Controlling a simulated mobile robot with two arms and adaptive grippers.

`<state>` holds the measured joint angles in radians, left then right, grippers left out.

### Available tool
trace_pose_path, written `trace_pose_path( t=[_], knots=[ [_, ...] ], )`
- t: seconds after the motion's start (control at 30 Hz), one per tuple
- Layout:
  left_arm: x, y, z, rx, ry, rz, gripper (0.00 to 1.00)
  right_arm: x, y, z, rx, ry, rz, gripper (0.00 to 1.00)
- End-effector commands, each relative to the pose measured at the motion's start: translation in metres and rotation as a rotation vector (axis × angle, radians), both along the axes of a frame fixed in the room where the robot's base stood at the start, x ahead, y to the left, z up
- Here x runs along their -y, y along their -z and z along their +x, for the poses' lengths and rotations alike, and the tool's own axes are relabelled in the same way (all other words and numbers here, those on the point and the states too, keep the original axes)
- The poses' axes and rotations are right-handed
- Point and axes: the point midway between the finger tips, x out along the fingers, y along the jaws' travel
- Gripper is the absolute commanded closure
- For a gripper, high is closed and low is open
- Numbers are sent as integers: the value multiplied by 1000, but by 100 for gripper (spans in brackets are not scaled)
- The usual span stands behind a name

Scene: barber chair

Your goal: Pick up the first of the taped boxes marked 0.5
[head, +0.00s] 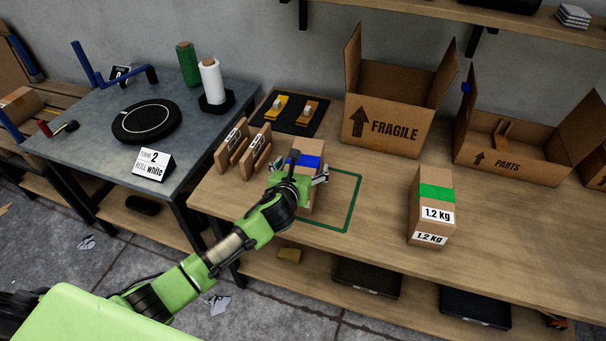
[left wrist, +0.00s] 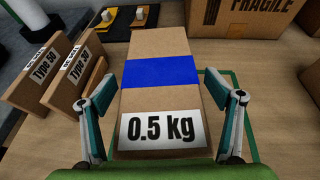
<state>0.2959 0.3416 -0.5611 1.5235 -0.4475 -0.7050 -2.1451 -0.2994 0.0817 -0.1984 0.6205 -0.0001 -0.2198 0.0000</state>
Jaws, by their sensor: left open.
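A brown box with blue tape (left wrist: 158,73) and a white label reading 0.5 kg stands between the fingers of my left gripper in the left wrist view. In the head view the same box (head: 306,148) stands on the wooden bench, partly hidden by my gripper. My left gripper (head: 306,176) is open around it, with a finger on each side; the left wrist view shows gaps beside the box (left wrist: 165,115). A taller box with green tape (head: 431,205), labelled 1.2 kg, stands to the right. My right gripper is not in view.
A green outline (head: 354,205) marks the bench beside the box. Open FRAGILE (head: 384,135) and PARTS (head: 508,160) cartons stand behind. Bare wood (head: 510,235) lies at the right.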

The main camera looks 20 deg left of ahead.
Motion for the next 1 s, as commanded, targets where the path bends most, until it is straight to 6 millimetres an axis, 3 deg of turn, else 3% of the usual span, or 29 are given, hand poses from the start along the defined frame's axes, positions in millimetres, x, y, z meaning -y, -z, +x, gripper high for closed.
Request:
trace_pose_path(
  t=[0.13,0.43,0.67,1.0],
  knots=[
    [-1,6,14,0,0,-1,17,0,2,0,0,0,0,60],
    [-1,7,18,0,1,0,17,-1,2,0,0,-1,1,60],
    [-1,8,17,-2,0,0,73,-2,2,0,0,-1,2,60],
    [-1,8,17,-2,1,-1,74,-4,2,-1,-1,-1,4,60]
  ],
)
